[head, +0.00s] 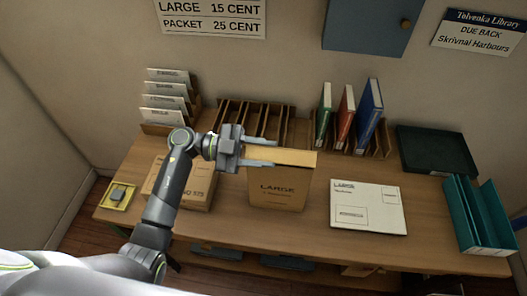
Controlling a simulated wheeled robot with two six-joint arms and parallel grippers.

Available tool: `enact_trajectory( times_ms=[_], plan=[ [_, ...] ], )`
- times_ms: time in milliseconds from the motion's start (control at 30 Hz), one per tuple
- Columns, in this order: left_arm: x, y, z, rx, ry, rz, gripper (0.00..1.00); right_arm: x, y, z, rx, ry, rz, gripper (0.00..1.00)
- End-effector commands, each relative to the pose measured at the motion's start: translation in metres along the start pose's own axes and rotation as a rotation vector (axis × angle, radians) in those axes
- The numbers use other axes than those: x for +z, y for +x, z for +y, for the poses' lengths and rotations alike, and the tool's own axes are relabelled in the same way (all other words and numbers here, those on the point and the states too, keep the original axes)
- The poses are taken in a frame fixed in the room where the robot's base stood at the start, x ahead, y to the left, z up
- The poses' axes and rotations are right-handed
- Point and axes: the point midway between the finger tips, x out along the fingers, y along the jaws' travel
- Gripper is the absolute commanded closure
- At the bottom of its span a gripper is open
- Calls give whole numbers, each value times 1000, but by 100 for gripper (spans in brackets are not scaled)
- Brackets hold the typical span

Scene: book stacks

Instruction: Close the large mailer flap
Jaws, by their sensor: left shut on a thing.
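The large mailer (278,192) is a brown cardboard box marked LARGE, standing upright near the middle of the desk. Its flap (297,158) shows as a lighter tan strip along its top. My left gripper (277,153) reaches in from the left at the top of the mailer. Its two fingers are apart, one on the far side and one on the near side of the flap, and it is shut on the flap. My right gripper is not in view.
Another brown box (199,190) stands left of the mailer, partly behind my arm. A white LARGE envelope (368,207) lies to the right. Behind are an empty wooden rack (287,128) and upright books (346,115). Teal folders (470,215) stand at the right end.

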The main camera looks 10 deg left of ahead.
Motion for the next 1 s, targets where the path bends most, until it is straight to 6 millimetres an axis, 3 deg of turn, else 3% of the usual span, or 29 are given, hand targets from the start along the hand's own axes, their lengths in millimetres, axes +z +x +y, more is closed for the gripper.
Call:
enact_trajectory(
  times_ms=[500,1000],
  plan=[
    [13,0,18,1,368,-1,88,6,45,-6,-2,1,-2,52],
    [15,0,21,0,503,-1,88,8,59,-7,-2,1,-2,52]
  ],
)
